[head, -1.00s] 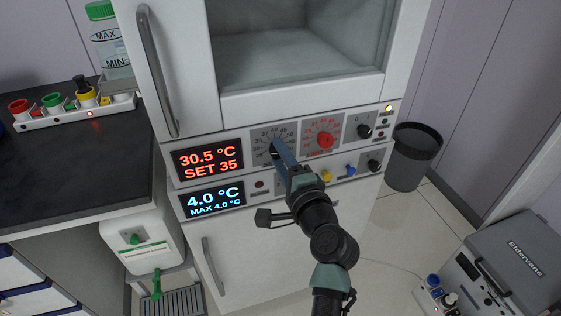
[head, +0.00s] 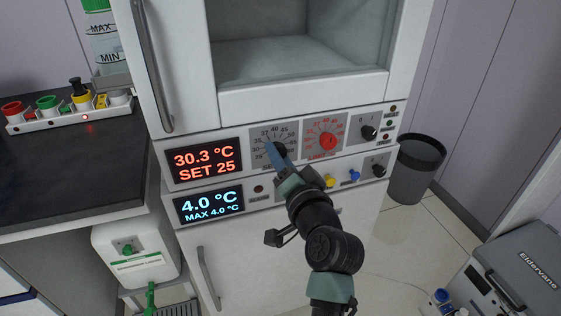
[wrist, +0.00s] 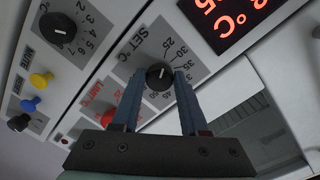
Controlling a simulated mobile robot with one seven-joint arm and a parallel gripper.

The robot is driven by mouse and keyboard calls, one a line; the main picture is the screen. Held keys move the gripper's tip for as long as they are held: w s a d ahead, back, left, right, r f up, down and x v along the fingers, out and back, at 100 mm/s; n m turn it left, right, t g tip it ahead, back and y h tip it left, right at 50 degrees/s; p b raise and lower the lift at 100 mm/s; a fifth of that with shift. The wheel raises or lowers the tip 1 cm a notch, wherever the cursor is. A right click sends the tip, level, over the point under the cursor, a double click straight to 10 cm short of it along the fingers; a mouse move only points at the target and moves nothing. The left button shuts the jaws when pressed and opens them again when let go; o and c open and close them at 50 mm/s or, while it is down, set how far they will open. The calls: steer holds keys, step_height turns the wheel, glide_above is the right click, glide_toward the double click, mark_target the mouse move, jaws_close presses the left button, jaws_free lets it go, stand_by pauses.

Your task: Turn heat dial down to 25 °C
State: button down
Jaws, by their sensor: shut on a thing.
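The heat dial is a black knob on a grey scale plate marked SET °C; it shows between my fingers in the wrist view (wrist: 160,74). My gripper (head: 273,149) is shut on the dial, with one blue finger on each side of it. In the head view my fingers partly hide the dial and its scale (head: 262,132). The red display (head: 205,160) to the left of the dial reads 30.3 °C and SET 25.
A red dial (head: 327,141) and a black knob (head: 368,132) sit to the right on the same panel. Below are a blue display (head: 208,204) reading 4.0 °C, a yellow button (head: 330,181) and a blue button (head: 354,176). A dark bin (head: 418,168) stands at right.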

stand_by(0.5)
steer(key=shift+c, duration=2.1)
jaws_free()
steer(key=p+v, duration=0.1)
steer(key=v, duration=1.2)
